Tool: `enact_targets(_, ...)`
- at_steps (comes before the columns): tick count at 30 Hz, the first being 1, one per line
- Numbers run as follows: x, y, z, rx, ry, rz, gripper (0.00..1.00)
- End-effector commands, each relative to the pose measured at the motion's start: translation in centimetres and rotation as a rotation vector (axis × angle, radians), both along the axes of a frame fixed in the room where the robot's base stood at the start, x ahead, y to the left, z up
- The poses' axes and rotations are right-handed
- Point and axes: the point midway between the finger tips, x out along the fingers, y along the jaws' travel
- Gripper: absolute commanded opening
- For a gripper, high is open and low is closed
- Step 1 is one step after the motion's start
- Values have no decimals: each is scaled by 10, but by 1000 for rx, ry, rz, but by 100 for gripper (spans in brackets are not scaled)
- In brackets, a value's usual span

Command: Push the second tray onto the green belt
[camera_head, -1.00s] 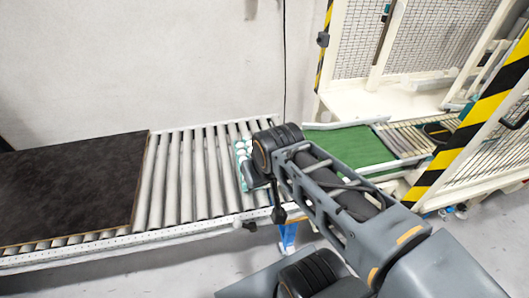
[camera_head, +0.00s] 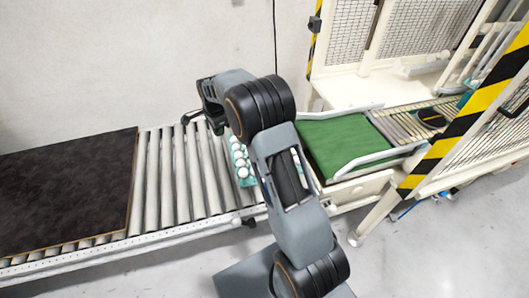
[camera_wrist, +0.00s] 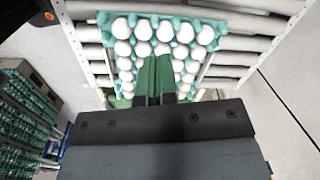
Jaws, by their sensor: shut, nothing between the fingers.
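The teal egg tray with white eggs sits on the roller conveyor in the head view (camera_head: 243,172), partly hidden behind my arm. The wrist view shows the tray (camera_wrist: 106,20) with its white eggs behind my fingers. The green belt (camera_head: 345,143) lies to the right of the rollers, with no tray visible on it.
A dark board (camera_head: 65,190) covers the left rollers (camera_head: 165,180). White guide rails (camera_head: 365,160) flank the belt. A striped yellow-black post (camera_head: 465,125) and mesh fence (camera_head: 350,40) stand right. Stacked egg trays (camera_wrist: 25,95) show at the wrist view's left.

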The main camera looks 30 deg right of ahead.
Motion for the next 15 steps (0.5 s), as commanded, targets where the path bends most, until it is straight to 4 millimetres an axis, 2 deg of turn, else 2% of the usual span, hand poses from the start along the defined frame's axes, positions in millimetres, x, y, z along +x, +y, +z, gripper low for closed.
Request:
enact_targets(1, 8, 0, -16, 3, 18, -53, 0)
enact_targets(6, 24, 0, -50, 8, 49, -200, 0)
enact_targets(10, 30, 0, -65, 9, 62, -261, 0)
enact_targets(15, 32, 0, -75, 8, 68, -289, 0)
